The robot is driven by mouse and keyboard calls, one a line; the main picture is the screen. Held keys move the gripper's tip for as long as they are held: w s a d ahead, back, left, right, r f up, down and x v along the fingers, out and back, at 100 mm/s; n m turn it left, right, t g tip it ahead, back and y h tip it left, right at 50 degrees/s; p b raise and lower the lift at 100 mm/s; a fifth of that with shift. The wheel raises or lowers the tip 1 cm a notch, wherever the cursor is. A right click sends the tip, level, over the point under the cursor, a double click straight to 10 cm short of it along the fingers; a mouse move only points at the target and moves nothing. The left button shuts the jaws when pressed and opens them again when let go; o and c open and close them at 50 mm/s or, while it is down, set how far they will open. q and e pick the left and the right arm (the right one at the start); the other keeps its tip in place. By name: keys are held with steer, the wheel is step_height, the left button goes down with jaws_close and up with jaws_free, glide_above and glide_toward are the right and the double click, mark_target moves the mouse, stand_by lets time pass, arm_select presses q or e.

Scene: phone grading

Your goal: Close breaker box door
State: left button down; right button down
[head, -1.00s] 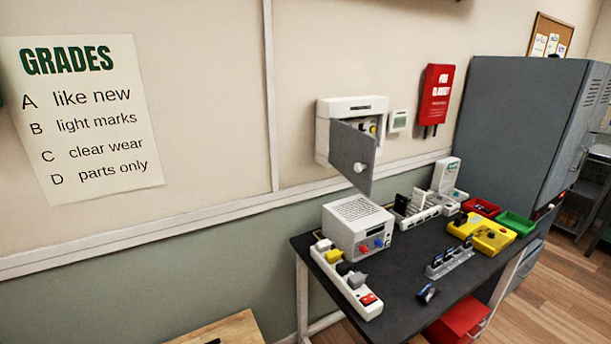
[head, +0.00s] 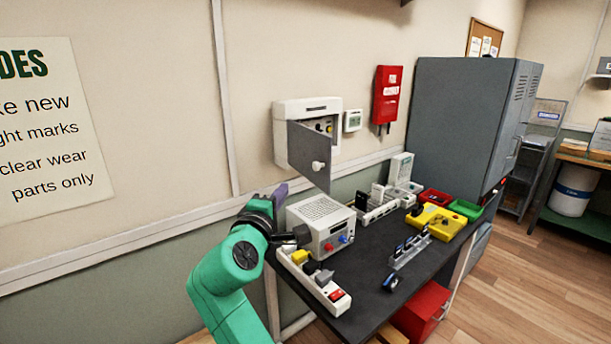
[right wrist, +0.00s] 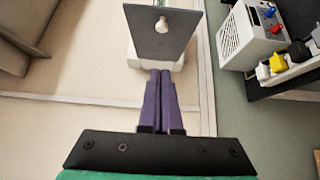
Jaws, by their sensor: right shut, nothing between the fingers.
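The breaker box (head: 292,112) is a white box on the wall, above the left part of the dark bench. Its grey door (head: 309,155) stands open, swung out from the box, with a round white knob (head: 318,165). Switches show inside the box. My right gripper (head: 281,190) is below and to the left of the door, apart from it in the head view. In the right wrist view its purple fingers (right wrist: 161,75) are together and empty, pointing toward the door (right wrist: 160,35) and its knob (right wrist: 160,25). My left gripper is not in view.
A white power supply (head: 320,225) and a power strip (head: 318,285) stand on the bench (head: 365,300) near my right arm. A thermostat (head: 352,120) and a red box (head: 387,95) hang right of the breaker box.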

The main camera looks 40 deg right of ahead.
steer(key=s+d+p+x, duration=0.1)
steer(key=p+x, duration=0.5)
steer(key=x, duration=0.7)
steer(key=shift+s+d, duration=0.35)
steer(key=shift+s, duration=0.35)
steer(key=shift+w, duration=0.1)
